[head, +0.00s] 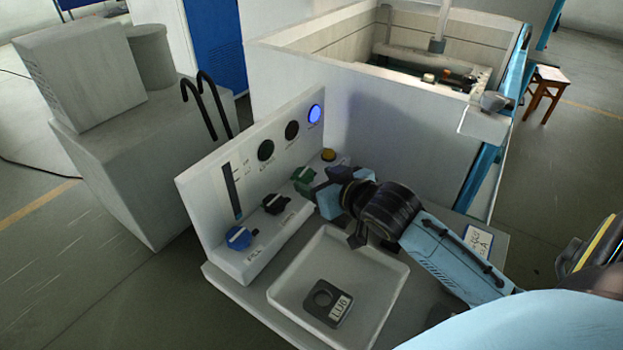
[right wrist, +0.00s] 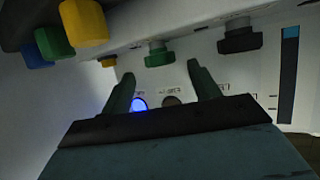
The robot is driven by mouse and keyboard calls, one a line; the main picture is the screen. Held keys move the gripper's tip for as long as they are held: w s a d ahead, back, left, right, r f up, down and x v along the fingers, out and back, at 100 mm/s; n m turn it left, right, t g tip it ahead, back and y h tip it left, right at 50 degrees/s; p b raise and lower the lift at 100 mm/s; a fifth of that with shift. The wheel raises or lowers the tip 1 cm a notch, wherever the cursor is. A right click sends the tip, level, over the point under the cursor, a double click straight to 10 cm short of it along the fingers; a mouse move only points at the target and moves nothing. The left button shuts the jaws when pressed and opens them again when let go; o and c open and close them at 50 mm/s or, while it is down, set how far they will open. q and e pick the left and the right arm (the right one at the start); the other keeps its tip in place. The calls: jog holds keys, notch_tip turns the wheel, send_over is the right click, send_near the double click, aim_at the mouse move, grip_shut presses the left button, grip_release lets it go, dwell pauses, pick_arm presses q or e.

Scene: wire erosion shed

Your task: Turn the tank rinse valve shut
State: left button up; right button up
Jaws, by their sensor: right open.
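A pale control panel carries a blue knob (head: 238,238), a black knob (head: 275,203) and a green knob (head: 303,176) in a row on its ledge. Labels are too small to tell which is the tank rinse valve. My right gripper (head: 322,188) is open beside the green knob, at its right. In the right wrist view the green knob (right wrist: 160,54) lies just ahead of and between the two open fingertips (right wrist: 160,72); nothing is between the jaws. The black knob (right wrist: 240,38) shows to the right there. My left gripper is not in view.
A yellow button (head: 328,155) sits beyond the green knob. A lit blue lamp (head: 315,113) is on the upright panel. A shallow tray (head: 388,318) with a labelled dark block (head: 328,304) lies in front. A large open tank (head: 290,90) stands behind.

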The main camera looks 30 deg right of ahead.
aim_at(309, 177)
jog(key=shift+x, duration=1.15)
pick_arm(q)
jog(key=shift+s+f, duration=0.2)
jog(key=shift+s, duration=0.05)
pick_arm(e)
jog(key=shift+w+f, duration=0.15)
jog(key=shift+w, duration=0.2)
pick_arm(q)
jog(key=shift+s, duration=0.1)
